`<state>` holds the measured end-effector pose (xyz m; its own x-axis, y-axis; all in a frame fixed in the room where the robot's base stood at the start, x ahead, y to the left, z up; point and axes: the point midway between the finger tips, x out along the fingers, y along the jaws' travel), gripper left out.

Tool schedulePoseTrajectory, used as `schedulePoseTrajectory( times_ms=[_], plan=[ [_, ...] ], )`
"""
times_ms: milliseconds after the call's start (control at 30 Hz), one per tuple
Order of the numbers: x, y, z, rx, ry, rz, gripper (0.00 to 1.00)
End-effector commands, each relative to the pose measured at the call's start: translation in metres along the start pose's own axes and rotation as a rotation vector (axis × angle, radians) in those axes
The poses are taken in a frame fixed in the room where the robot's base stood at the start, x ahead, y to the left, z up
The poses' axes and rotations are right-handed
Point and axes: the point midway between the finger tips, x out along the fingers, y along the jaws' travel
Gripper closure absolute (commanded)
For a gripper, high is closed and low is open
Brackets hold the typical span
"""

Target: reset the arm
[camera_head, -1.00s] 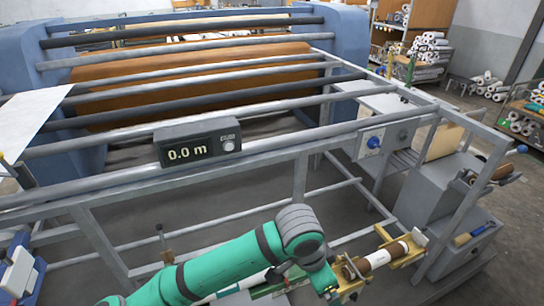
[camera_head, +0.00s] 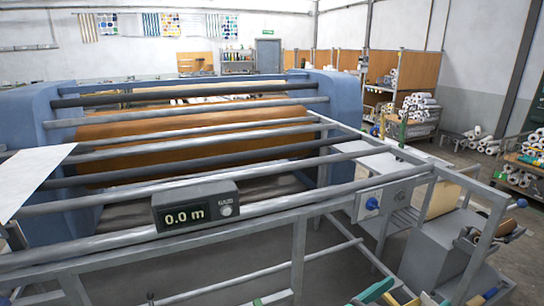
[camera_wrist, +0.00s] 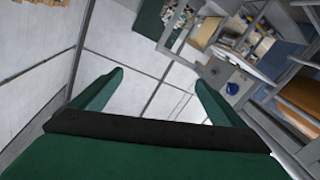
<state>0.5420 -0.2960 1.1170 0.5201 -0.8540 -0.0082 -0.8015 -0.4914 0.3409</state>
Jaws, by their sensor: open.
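My gripper (camera_wrist: 150,95) shows in the wrist view with its two green fingers spread apart and nothing between them. Beyond the fingers are a pale wall and, at the upper right, a tilted view of shelves and the blue press. The head view does not show my gripper. A small green part shows at the bottom edge there, and I cannot tell what it belongs to.
The press frame with grey rollers (camera_head: 180,170) and blue end housings (camera_head: 342,110) fills the middle. A display reading 0.0 m (camera_head: 195,206) sits on its front bar. A blue knob (camera_head: 372,203) is at the right. Shelves with rolls (camera_head: 418,108) stand behind.

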Motion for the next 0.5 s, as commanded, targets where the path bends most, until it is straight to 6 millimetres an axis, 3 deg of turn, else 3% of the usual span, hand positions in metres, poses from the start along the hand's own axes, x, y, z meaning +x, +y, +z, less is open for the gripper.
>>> schedulePoseTrajectory(
  times_ms=[267,500],
  plan=[
    [-0.023,-0.030,0.010,-0.156,0.224,-0.155,0.06],
    [-0.062,-0.059,0.048,-0.251,0.345,-0.337,0.06]
  ],
)
